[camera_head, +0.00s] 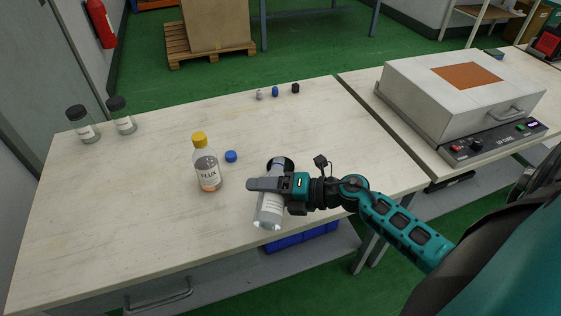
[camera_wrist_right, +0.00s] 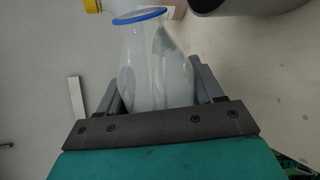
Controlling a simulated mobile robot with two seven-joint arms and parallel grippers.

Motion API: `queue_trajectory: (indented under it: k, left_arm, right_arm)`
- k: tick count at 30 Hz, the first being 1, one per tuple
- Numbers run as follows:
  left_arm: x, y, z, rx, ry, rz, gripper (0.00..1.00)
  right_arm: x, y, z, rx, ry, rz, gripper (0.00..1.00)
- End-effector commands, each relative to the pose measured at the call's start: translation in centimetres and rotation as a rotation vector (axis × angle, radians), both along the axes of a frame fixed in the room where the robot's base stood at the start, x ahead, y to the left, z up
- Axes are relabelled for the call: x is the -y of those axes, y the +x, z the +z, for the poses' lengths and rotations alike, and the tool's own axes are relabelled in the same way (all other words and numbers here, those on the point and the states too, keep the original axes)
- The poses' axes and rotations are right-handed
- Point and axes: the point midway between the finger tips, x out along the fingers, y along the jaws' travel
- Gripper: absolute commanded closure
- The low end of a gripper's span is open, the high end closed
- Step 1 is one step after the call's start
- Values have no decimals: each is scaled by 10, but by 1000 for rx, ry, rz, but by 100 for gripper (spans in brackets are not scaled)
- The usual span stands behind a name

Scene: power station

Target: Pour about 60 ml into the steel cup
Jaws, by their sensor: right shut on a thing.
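My right gripper (camera_head: 268,184) is shut on a clear bottle (camera_head: 269,211) with a pale label, above the table's front part. The bottle is uncapped and looks tilted, its base toward me. In the right wrist view the bottle (camera_wrist_right: 155,75) shows a blue ring at its neck and sits between both fingers. A dark round opening (camera_head: 285,162), seemingly the steel cup, shows just behind the gripper, mostly hidden. A rounded metal edge, likely the same cup (camera_wrist_right: 245,5), shows at the top of the wrist view. I cannot tell whether liquid is flowing. My left gripper is out of view.
A yellow-capped FLUX bottle (camera_head: 207,168) stands left of the gripper, with a loose blue cap (camera_head: 231,156) beside it. Two black-capped jars (camera_head: 122,117) stand at the far left. Small items (camera_head: 275,91) lie at the back edge. A UV CURE box (camera_head: 450,95) is right.

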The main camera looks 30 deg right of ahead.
Motion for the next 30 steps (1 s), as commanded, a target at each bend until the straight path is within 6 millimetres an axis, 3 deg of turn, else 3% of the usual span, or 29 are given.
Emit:
queue_trajectory:
  k: [30]
  left_arm:
    - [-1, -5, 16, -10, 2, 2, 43]
  right_arm:
    - [3, 3, 13, -105, 99, 0, 71]
